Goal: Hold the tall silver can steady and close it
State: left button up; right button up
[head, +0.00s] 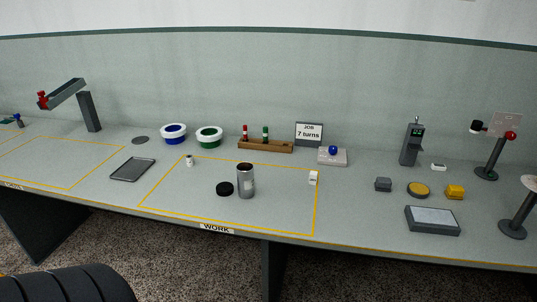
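The tall silver can (246,182) stands upright inside the yellow-outlined WORK area of the bench. Its top looks dark, and whether it is open is too small to tell. A round black lid-like disc (225,188) lies flat on the bench just left of the can, apart from it or nearly touching. Neither of my grippers shows in the head view. Nothing of mine is at the can.
A small white bottle (190,161) and a white block (313,178) stand near the WORK outline. A dark tray (133,169) lies to the left. A wooden rack (265,146), a job sign (309,133) and a blue-button box (332,156) stand behind. Bench between is clear.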

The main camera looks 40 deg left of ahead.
aim_at(246, 182)
jog(key=u, duration=0.9)
